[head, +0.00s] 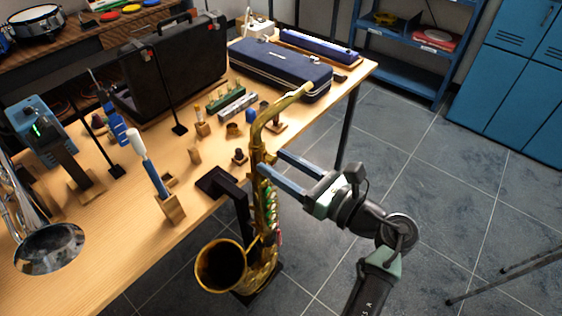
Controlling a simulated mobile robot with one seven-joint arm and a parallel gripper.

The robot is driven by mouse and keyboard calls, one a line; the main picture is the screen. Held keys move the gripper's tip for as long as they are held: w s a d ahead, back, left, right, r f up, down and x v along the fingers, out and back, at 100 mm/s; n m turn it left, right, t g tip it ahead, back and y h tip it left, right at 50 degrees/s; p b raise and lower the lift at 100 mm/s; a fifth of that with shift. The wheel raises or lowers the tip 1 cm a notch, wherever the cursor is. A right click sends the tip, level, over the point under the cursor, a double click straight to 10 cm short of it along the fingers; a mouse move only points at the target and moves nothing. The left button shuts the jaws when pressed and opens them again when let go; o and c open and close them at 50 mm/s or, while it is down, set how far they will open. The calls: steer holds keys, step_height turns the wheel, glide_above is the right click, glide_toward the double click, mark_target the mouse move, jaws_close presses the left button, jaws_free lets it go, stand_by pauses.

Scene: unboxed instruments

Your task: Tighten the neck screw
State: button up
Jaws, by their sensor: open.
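A gold saxophone (264,218) stands upright in front of the table edge, its bell (221,265) low and facing up to the left. Its curved neck (266,121) rises above the table height. The neck screw is too small to make out; it would sit near the neck joint, close to my fingers. My gripper (268,161) is open, its two long fingers pointing left at the upper body of the saxophone. The nearer fingertip overlaps the saxophone's top in the picture; I cannot tell whether it touches. Nothing shows between the fingers.
The wooden table (110,262) carries a black open case (178,68), a dark blue case (280,68), a brush in a wooden holder (170,207) and several small parts. A silver brass bell (48,248) is at the left. The tiled floor (425,160) at right is clear, except a tripod leg (500,275).

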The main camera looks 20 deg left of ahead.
jaws_close()
